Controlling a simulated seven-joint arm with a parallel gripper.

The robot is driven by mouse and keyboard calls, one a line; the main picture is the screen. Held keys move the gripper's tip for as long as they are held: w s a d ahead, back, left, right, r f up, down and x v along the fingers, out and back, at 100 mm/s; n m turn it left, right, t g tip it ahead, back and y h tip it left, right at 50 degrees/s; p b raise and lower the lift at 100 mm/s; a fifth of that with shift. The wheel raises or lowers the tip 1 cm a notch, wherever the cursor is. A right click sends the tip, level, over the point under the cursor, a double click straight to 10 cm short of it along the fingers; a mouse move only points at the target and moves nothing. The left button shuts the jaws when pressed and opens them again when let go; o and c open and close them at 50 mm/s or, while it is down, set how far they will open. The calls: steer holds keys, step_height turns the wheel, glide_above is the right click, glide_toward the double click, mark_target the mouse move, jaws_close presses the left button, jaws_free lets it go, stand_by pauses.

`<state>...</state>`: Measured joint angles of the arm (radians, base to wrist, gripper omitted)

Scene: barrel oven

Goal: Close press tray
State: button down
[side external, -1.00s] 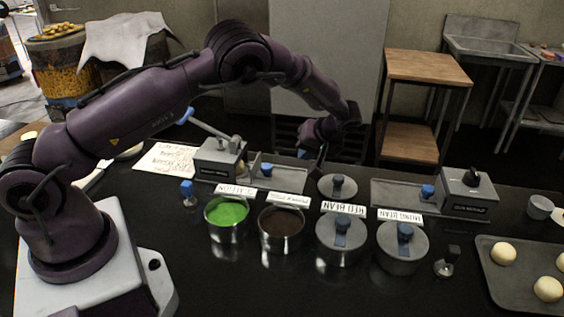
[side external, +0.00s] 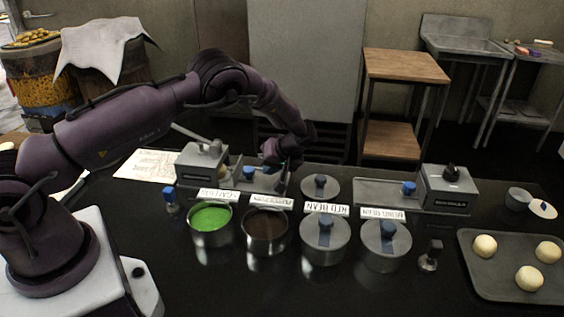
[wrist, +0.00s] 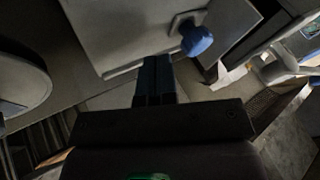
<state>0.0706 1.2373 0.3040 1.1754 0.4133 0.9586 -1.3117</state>
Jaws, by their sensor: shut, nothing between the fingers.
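The left press (side external: 203,165) is a grey box with a long lever. Its flat grey tray (side external: 262,184) sticks out to the right and carries a blue knob (side external: 249,173). My gripper (side external: 284,178) is low at the tray's right end, and its fingertips are partly hidden in the side view. In the wrist view my gripper (wrist: 154,72) is shut and empty, with its tips right at the edge of the tray (wrist: 135,32). The blue knob (wrist: 197,40) is just beyond and to the right. I cannot tell whether the tips touch the tray.
In front stand an open green pot (side external: 210,217), an open brown pot (side external: 266,225) and two lidded pots (side external: 325,240). A loose lid (side external: 320,187) lies right of my gripper. A second press (side external: 448,190) stands further right, near a dough tray (side external: 480,277).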

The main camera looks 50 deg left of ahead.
mark_target(246, 169)
steer(key=shift+s+a, duration=0.55)
steer(key=shift+s, duration=0.25)
steer(key=shift+s+a, duration=1.65)
